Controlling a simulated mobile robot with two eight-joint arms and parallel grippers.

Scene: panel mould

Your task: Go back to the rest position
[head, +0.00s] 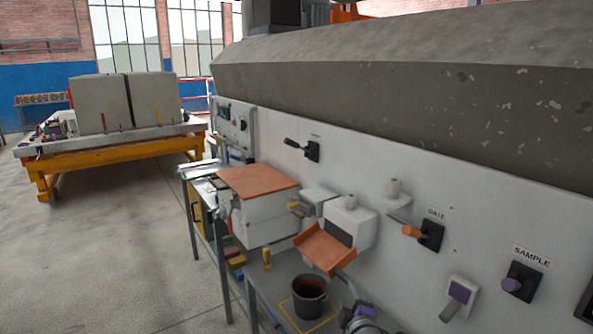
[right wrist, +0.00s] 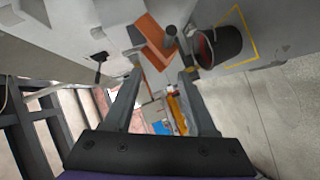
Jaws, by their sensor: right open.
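My right gripper (head: 354,314) is at the bottom edge of the head view, just right of a dark cup (head: 309,296). Only a small part of it shows there. In the right wrist view my right gripper (right wrist: 161,74) has its two fingers spread wide apart, with nothing between them. The cup (right wrist: 218,46) is beyond the fingers, to the upper right, apart from them. It stands upright inside a yellow outlined square on a grey table and has dark red contents. My left gripper is in neither view.
A white panel (head: 385,185) with GATE (head: 432,236) and SAMPLE (head: 522,282) levers runs along the right. An orange chute (head: 325,250) hangs above the cup. An orange-topped box (head: 257,182) stands left of it. Open floor (head: 110,240) lies left.

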